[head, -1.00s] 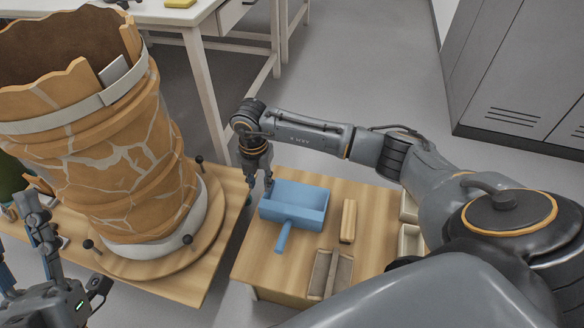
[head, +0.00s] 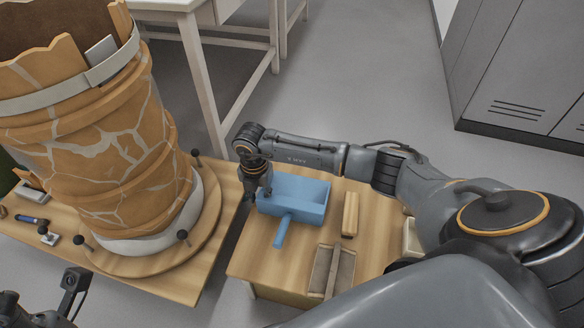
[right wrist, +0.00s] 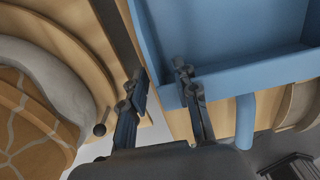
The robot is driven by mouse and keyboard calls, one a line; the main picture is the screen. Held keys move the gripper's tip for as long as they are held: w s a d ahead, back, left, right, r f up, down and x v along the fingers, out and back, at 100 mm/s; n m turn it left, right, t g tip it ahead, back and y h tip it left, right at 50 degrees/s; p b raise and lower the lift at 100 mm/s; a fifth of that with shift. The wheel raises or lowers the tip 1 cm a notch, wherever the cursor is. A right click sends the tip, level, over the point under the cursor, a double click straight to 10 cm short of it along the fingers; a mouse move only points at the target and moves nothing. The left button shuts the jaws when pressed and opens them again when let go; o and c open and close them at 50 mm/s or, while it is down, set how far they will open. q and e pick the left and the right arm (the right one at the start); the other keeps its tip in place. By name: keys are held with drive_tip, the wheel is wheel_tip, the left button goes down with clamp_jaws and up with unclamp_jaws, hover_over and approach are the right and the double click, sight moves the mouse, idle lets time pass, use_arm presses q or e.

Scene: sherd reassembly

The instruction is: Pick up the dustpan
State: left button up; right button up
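The blue dustpan (head: 302,192) lies on the small wooden table, its handle (head: 283,231) pointing to the front. My right gripper (head: 264,193) is down at the pan's left side. In the right wrist view, the two fingers (right wrist: 160,78) are apart. One finger is over the inside of the dustpan (right wrist: 215,35), the other outside its side wall, with the wall between them. I see no firm grip on the wall. Of my left arm, only dark wrist parts show at the lower left of the head view; its fingers are out of frame.
A large cracked orange vessel (head: 95,150) stands on a round wooden board (head: 210,215) left of the dustpan, with a gap between the tables. A wooden block (head: 350,214) and a divided tray (head: 331,271) lie right of the handle. Grey lockers (head: 510,70) stand behind.

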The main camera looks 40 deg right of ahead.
drive_tip(key=shift+f, duration=0.1)
clamp_jaws()
idle(0.3)
